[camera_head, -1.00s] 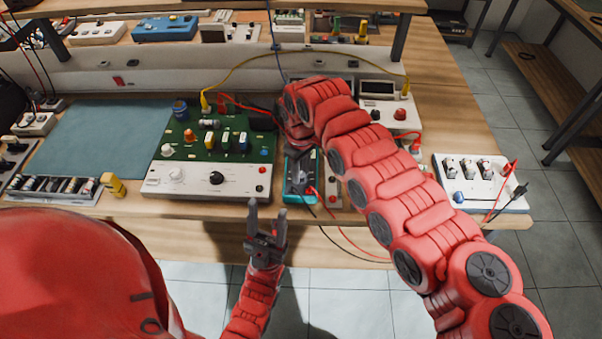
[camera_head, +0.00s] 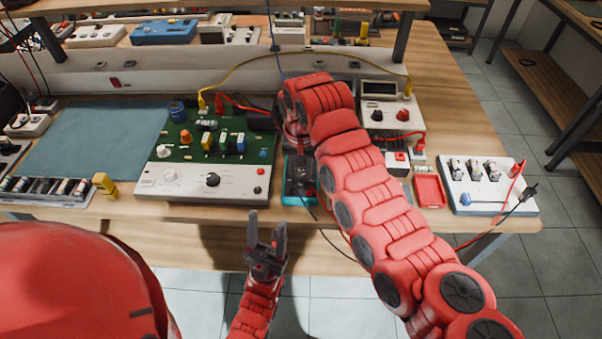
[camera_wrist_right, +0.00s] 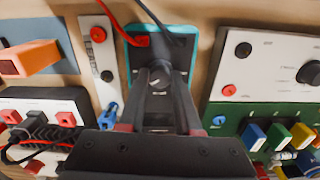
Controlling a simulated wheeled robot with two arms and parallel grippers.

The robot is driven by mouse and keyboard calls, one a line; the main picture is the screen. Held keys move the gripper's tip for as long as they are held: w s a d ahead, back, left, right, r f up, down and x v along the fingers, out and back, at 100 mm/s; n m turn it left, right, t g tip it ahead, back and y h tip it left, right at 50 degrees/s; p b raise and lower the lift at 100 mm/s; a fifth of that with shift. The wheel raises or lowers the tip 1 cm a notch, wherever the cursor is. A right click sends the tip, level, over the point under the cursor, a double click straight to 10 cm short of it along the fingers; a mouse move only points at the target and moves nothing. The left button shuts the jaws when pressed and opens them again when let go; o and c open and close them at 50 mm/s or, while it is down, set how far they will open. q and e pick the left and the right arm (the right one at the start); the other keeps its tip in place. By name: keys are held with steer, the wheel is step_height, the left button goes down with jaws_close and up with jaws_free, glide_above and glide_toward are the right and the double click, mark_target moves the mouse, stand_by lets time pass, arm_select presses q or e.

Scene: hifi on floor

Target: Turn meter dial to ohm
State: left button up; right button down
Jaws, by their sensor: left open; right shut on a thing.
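The meter (camera_head: 291,192) is a dark unit with a teal case, lying near the bench's front edge. My right arm and gripper hide much of it in the head view. In the right wrist view the meter (camera_wrist_right: 187,70) shows with a red and a dark lead at one end. My right gripper (camera_wrist_right: 161,86) is over the meter, its fingers closed on the round dark dial (camera_wrist_right: 160,76). The dial's markings and pointer setting cannot be read. My left gripper (camera_head: 266,220) is open and empty, in front of the bench edge.
A green circuit board with a white panel (camera_head: 170,181) stands left of the meter. A white power unit (camera_head: 392,115), a red tray (camera_head: 430,190) and a white terminal board (camera_head: 489,184) are to the right. Leads hang over the front edge.

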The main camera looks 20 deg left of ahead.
mark_target(301, 175)
steer(key=m+p, duration=0.1)
steer(key=m, duration=0.2)
steer(key=shift+r, duration=0.1)
steer(key=shift+m+p, duration=0.4)
steer(key=shift+m, duration=1)
steer(key=c, duration=0.6)
jaws_free()
steer(key=shift+r, duration=0.4)
step_height(301, 175, up, 16)
steer(key=shift+r, duration=0.25)
